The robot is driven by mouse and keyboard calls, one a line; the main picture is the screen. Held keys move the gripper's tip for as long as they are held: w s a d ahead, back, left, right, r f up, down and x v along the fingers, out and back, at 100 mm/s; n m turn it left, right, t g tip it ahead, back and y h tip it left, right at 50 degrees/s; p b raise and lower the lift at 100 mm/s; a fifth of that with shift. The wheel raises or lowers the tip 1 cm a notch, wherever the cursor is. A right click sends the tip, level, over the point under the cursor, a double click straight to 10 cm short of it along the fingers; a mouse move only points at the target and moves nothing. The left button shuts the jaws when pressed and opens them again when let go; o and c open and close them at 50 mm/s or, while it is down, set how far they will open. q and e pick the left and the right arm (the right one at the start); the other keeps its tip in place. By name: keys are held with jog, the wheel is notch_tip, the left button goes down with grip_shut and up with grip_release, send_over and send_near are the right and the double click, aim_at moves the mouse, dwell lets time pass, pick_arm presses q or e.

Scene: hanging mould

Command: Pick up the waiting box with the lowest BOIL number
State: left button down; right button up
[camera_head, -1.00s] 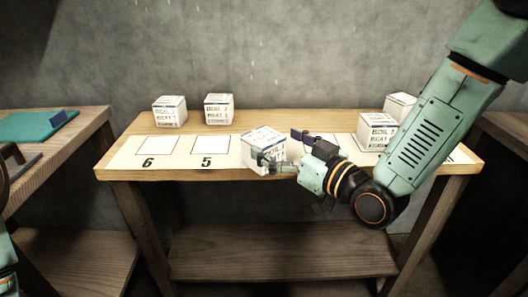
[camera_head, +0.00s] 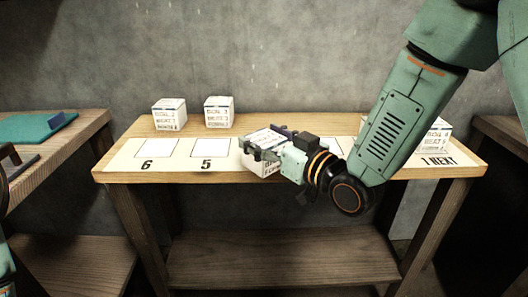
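My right gripper (camera_head: 266,146) reaches in from the right over a white labelled box (camera_head: 268,170) on the bench strip, right of the square marked 5. Its fingers lie across the upper part of this box and hide much of its label. I cannot tell whether they grip it. Two white boxes stand at the back left, the left one (camera_head: 169,114) and the right one (camera_head: 218,111); their small BOIL labels seem to read 2 and 3. Another box (camera_head: 437,136) stands at the right behind the 1 NEXT mark, partly hidden by my arm.
The wooden bench (camera_head: 125,176) carries a pale numbered strip; squares 6 (camera_head: 157,147) and 5 (camera_head: 210,147) are empty. A side table (camera_head: 82,128) at left holds a teal mat (camera_head: 30,127). My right forearm covers much of the bench's right side, hiding part of another box (camera_head: 364,124).

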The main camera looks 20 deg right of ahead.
jog(key=c, duration=0.8)
